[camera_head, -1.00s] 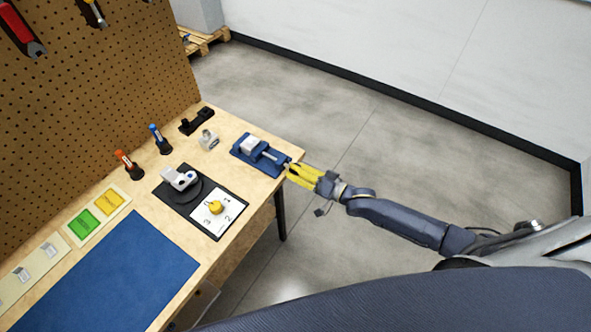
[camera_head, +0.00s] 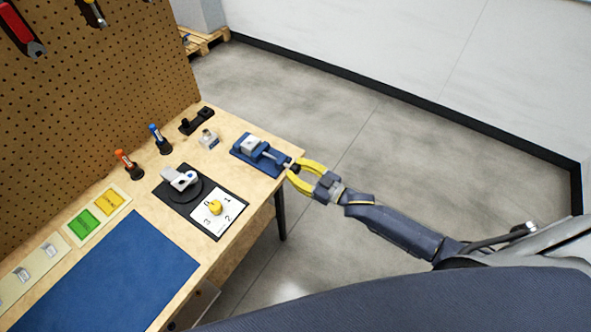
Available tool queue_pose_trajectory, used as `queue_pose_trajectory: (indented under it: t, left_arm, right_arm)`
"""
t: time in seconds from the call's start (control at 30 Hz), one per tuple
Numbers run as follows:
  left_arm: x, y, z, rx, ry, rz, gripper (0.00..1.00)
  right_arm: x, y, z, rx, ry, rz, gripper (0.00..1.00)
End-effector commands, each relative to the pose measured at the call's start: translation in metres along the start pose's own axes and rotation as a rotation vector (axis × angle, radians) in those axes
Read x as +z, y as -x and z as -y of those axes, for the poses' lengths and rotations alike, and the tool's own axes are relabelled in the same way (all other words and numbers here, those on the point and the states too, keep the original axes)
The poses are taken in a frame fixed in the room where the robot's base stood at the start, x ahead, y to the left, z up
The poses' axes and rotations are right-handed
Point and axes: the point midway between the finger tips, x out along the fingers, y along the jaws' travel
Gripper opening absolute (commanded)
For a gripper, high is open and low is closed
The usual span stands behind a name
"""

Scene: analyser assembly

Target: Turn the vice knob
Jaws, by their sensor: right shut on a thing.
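The blue vice (camera_head: 248,147) stands at the right end of the wooden table, with a grey block on its bed and a metal screw running toward the table edge. Its dark knob (camera_head: 294,167) is at the screw's outer end. My right gripper (camera_head: 297,168), with yellow fingers, reaches in from the right and is shut on the knob, one finger on each side. The fingers partly hide the knob. My left gripper is not in view.
The table (camera_head: 255,190) also holds a black board (camera_head: 172,197) with a yellow knob (camera_head: 215,208), orange (camera_head: 127,163) and blue (camera_head: 159,138) bottles, and a blue mat (camera_head: 125,265). A pegboard (camera_head: 110,90) rises behind. Open floor lies right of the table.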

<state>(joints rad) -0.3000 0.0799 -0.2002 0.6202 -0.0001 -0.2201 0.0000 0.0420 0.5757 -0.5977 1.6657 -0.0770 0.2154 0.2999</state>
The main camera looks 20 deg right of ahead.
Motion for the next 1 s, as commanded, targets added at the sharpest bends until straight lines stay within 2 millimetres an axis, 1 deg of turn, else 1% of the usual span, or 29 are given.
queue_pose_trajectory:
  t: [1.0]
  left_arm:
    - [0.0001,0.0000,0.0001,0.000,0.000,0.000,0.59]
  right_arm:
    - [-0.0006,-0.0005,0.0006,0.036,0.963,-0.038,0.00]
